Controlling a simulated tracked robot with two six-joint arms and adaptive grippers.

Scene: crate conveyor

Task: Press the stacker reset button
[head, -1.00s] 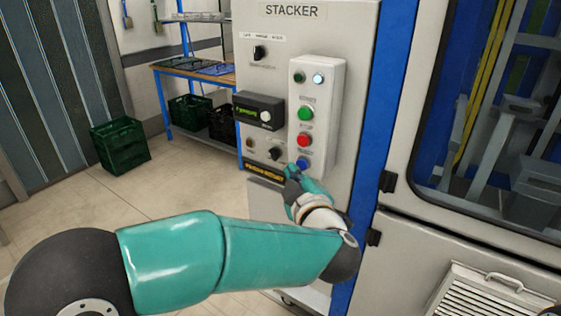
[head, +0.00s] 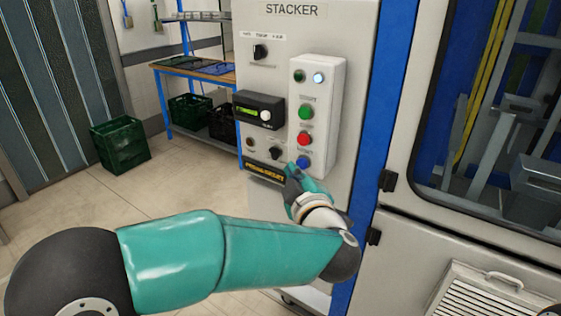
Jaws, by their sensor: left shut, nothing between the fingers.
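The stacker cabinet (head: 350,60) stands in the middle, with the word STACKER at its top. A pale button box (head: 325,90) on its front carries a green button (head: 306,111), a red button (head: 303,139) and a blue button (head: 303,162) at the bottom. The button labels are too small to read. My left gripper (head: 291,171) is shut and empty, its tips just below and left of the blue button. I cannot tell whether they touch it. My right gripper is not in view.
A small display (head: 259,110) and dark rotary knobs (head: 260,52) sit left of the button box. A glazed machine door (head: 500,120) is on the right. A green crate (head: 120,146) stands on the floor at the left, near a workbench (head: 190,72).

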